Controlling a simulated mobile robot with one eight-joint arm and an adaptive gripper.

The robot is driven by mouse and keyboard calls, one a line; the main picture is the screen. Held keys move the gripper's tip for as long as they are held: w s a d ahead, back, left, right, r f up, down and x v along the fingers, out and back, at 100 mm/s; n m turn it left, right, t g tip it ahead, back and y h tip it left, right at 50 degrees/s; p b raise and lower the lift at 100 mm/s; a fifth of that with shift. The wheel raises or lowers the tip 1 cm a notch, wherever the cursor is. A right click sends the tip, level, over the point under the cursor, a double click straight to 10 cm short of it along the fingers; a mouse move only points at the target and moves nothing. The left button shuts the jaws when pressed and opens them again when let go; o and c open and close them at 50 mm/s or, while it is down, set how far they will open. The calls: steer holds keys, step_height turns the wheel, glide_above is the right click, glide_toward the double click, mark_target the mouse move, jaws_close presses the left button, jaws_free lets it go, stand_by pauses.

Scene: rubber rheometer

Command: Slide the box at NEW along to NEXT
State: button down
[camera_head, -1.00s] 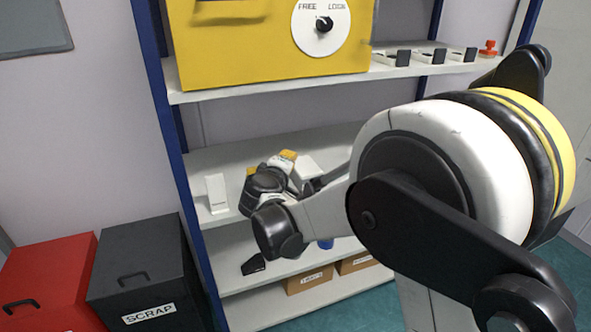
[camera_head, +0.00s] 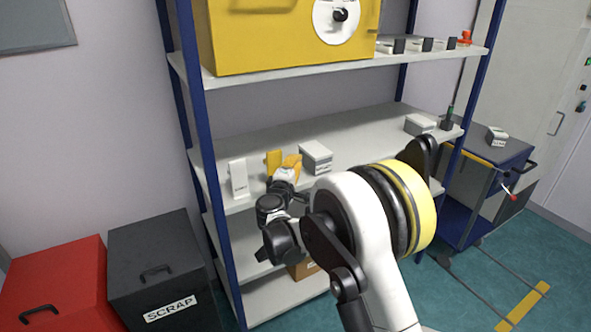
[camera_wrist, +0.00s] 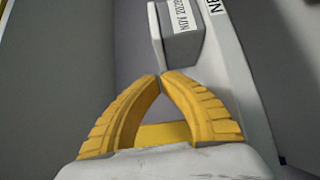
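A small grey box (camera_head: 316,158) with a pale top stands on the middle shelf (camera_head: 365,134), towards its left end. In the wrist view the box (camera_wrist: 183,34) shows a label that appears to read NOV 2020. A strip beside it starts with "NE"; the rest is cut off. My gripper (camera_head: 284,160) has yellow fingers and is just left of the box in the head view. In the wrist view the fingertips (camera_wrist: 160,76) meet, with nothing between them and the box beyond. I cannot tell whether they touch it.
A white upright plate (camera_head: 238,178) stands left of my gripper. Another grey box (camera_head: 419,124) and a dark green-topped item (camera_head: 448,118) are at the shelf's right end. A yellow machine (camera_head: 285,35) sits on the shelf above. Shelf between the boxes looks clear.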

mark_target(303, 149)
steer(key=w, duration=0.3)
steer(key=w+b, duration=0.1)
steer(key=w, duration=0.1)
steer(key=shift+d, duration=0.4)
